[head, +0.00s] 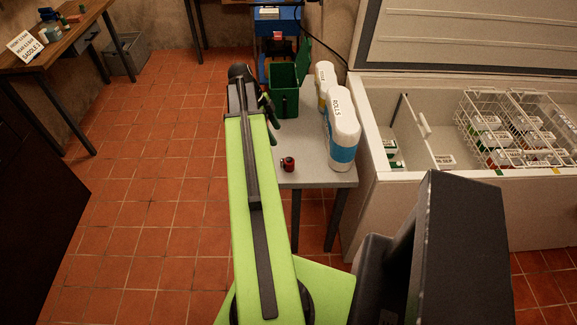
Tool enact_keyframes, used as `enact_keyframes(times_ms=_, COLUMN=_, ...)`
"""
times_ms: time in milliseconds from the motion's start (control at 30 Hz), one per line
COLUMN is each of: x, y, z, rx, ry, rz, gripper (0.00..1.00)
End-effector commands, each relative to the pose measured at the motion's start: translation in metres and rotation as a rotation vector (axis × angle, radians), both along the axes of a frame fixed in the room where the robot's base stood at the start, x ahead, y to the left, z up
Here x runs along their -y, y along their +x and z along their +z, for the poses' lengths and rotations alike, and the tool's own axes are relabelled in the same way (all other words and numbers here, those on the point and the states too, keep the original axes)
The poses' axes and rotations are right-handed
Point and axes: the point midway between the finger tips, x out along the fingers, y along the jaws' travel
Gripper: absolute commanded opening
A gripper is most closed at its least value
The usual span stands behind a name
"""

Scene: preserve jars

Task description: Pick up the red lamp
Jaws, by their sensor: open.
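A small red object with dark parts, which looks like the red lamp (289,164), lies near the front edge of the grey table (318,174). It is just right of my green arm and apart from it. My gripper (268,104) is at the far end of the arm, by the table's left edge, farther back than the red object. Its jaws are open, small and dark in this view, partly hidden by the arm, and I see nothing between them.
An open white chest freezer (450,205) with wire baskets (490,125) is to the right. The tiled floor (150,190) at left is clear.

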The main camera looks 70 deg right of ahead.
Motion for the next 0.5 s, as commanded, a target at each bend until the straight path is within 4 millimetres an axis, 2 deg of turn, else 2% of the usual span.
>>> enact_keyframes(times_ms=33, x=0.000, y=-0.003, z=-0.016, rx=0.000, ry=0.000, rz=0.000, gripper=0.65)
enact_keyframes(times_ms=200, x=0.003, y=-0.016, z=-0.053, rx=0.000, ry=0.000, rz=0.001, gripper=0.65)
enact_keyframes(times_ms=400, x=0.006, y=-0.032, z=-0.093, rx=0.001, ry=0.002, rz=0.001, gripper=0.65)
enact_keyframes(times_ms=500, x=0.008, y=-0.039, z=-0.106, rx=0.001, ry=0.001, rz=0.001, gripper=0.65)
